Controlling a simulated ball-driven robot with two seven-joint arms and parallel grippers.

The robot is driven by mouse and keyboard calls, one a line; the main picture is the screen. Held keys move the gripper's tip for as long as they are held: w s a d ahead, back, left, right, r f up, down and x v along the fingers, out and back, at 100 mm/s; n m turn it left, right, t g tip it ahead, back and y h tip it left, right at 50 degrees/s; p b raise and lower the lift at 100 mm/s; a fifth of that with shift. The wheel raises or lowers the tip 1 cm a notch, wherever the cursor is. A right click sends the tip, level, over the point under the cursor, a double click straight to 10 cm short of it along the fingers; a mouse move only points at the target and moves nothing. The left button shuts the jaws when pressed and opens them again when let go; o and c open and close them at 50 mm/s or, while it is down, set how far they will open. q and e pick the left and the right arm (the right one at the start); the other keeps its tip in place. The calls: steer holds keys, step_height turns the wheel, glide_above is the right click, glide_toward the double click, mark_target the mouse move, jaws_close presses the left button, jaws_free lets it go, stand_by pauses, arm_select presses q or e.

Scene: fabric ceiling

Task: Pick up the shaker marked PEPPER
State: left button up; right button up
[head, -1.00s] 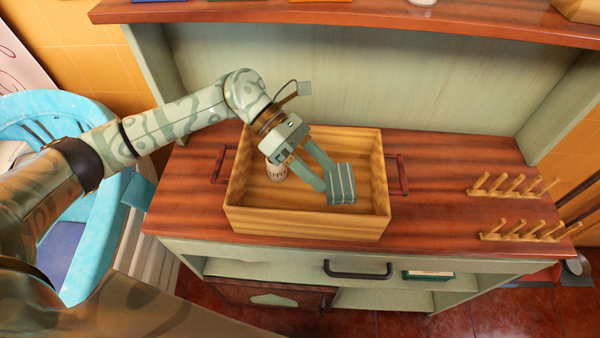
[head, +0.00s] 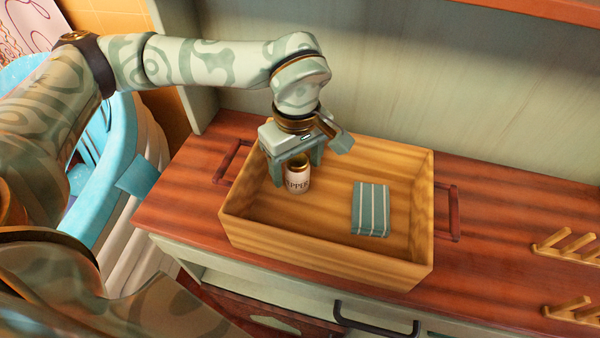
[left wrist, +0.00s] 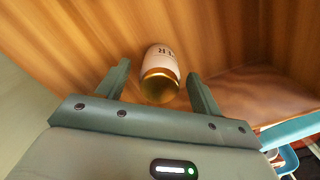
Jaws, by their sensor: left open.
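The shaker (head: 297,176) stands upright in the wooden tray (head: 330,262), near its left back part. It has a white label with partly visible letters reading like PEPPER and a gold cap. In the left wrist view the shaker (left wrist: 160,72) shows between the two fingers, its gold cap toward me. My left gripper (head: 295,178) is open, pointing down over the tray, with its fingers on either side of the shaker and no visible grip on it. My right gripper is not in view.
A teal striped cloth-like block (head: 371,208) lies in the tray to the right of the shaker. The tray's wooden walls surround both. Peg racks (head: 566,243) stand on the red-brown counter (head: 480,220) at the right. A pale back panel (head: 400,80) rises behind.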

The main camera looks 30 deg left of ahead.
mark_target(297, 174)
arm_select(q)
step_height(297, 174, down, 3)
steer(key=shift+f+b, duration=0.1)
steer(key=shift+b, duration=0.25)
steer(key=shift+r, duration=0.2)
steer(key=shift+c, duration=1.3)
steer(key=c, duration=0.9)
